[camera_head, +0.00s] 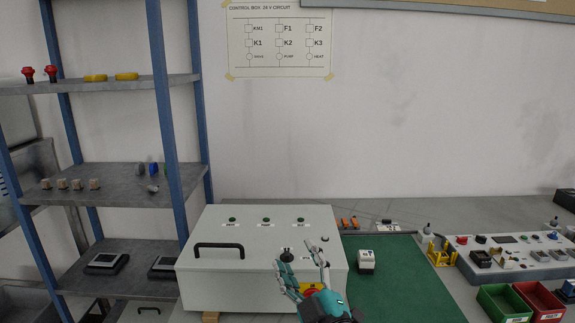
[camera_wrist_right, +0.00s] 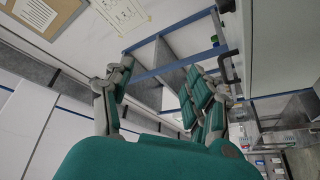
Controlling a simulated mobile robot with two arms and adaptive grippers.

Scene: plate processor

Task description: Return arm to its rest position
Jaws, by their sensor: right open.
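My right gripper (camera_head: 300,262) shows at the bottom middle of the head view, in front of the control box (camera_head: 225,222). Its teal and grey fingers are spread, with nothing between them. In the right wrist view the gripper (camera_wrist_right: 160,95) is also open and empty, with the shelf and wall beyond it. The control box is a light grey case with a black handle, a black knob and a red and yellow switch, partly hidden by my gripper. My left gripper is not in view.
A blue-post shelf (camera_head: 110,180) with small parts stands at the left. A green mat (camera_head: 405,285) with a small white device (camera_head: 366,262) lies right of the box. Further right are a control panel (camera_head: 520,240), a green bin (camera_head: 503,303) and a red bin (camera_head: 540,300).

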